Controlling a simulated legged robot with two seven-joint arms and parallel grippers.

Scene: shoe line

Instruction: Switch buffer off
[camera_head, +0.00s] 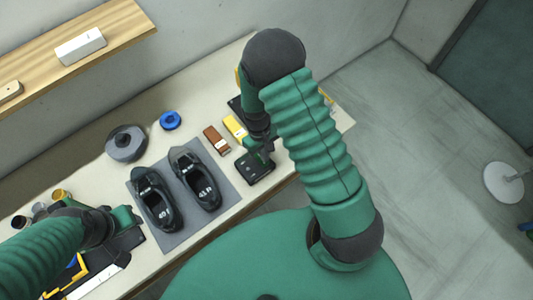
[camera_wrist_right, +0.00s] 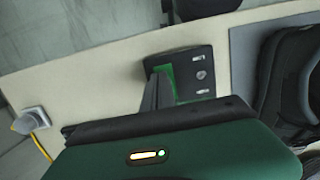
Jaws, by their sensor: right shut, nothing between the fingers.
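A black control box (camera_head: 256,167) lies near the table's front edge, right of the shoe mat. It also shows in the right wrist view (camera_wrist_right: 206,62), with a round grey control and small pale marks on its face. My right gripper (camera_head: 265,157) is shut and empty at the box. In the right wrist view its fingertips (camera_wrist_right: 163,76) overlap the box's left part, beside the round control; I cannot tell whether they touch. A dark machine, probably the buffer, is mostly hidden behind my right arm. My left gripper (camera_head: 125,217) is over the table's left end; its fingers are unclear.
Two black shoes (camera_head: 155,200) (camera_head: 196,180) lie on a grey mat (camera_head: 226,196). A brown brush (camera_head: 216,140), a yellow box (camera_head: 235,127), a blue ring (camera_head: 170,120) and a grey round object (camera_head: 126,143) stand behind. A wooden shelf (camera_head: 110,37) hangs at upper left.

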